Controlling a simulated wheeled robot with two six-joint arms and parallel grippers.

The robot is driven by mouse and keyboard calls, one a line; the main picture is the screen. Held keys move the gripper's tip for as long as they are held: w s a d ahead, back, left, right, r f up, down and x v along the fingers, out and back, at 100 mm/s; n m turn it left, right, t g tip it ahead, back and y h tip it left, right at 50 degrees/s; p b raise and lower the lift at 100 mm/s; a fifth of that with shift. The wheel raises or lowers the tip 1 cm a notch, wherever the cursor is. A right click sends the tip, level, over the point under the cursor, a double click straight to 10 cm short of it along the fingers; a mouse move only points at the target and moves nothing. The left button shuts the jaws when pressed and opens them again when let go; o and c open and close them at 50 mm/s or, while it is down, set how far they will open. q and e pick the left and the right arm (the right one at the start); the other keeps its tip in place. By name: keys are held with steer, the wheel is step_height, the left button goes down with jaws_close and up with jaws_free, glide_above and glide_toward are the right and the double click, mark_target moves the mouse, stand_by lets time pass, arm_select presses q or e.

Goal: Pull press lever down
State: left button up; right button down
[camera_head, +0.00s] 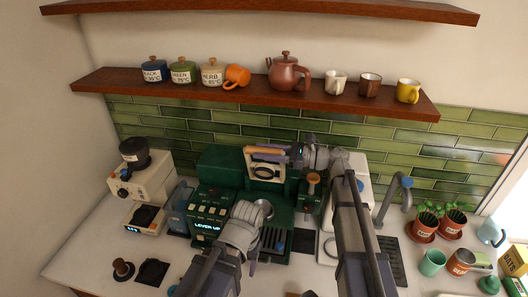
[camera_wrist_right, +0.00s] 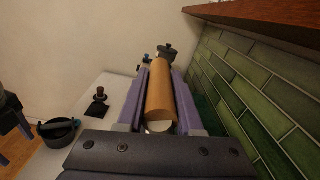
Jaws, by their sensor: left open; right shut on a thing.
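The green espresso machine (camera_head: 221,161) stands against the tiled wall, and its display (camera_head: 207,226) reads "LEVER UP". The press lever's wooden handle (camera_head: 264,151) is at the top of the machine's front. My right gripper (camera_head: 268,151) is shut on this handle. In the right wrist view the wooden handle (camera_wrist_right: 161,92) lies lengthwise between the purple fingers of my right gripper (camera_wrist_right: 160,98). My left gripper (camera_head: 252,266) is open, low in front of the machine; its fingers are mostly hidden by its own wrist.
A grinder (camera_head: 143,175) stands left of the machine, with a tamper (camera_head: 122,268) on the counter before it. A sink tap (camera_head: 393,195) and potted plants (camera_head: 424,228) are to the right. A wooden shelf (camera_head: 215,98) with jars, teapot and cups runs above the machine.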

stand_by(0.6)
steer(key=shift+s+a+f, duration=0.1)
steer(key=shift+s+f, duration=0.15)
steer(key=shift+s, duration=0.15)
arm_select(q)
step_height(320, 180, down, 15)
steer(key=b, duration=1.5)
steer(key=shift+s+f+b, duration=0.1)
steer(key=shift+f+b, duration=1)
arm_select(e)
steer(key=s+a+f+n, duration=0.1)
steer(key=s+f+n, duration=0.4)
steer(key=f, duration=0.3)
steer(key=s+a+f+n, duration=0.1)
steer(key=s+f+n, duration=0.5)
steer(key=f+n, duration=0.1)
steer(key=shift+f+n, duration=0.3)
steer(key=shift+f, duration=0.6)
arm_select(q)
steer(key=shift+f, duration=0.1)
arm_select(e)
steer(key=shift+a+f, duration=0.1)
steer(key=c, duration=0.8)
jaws_free()
steer(key=shift+o, duration=1.1)
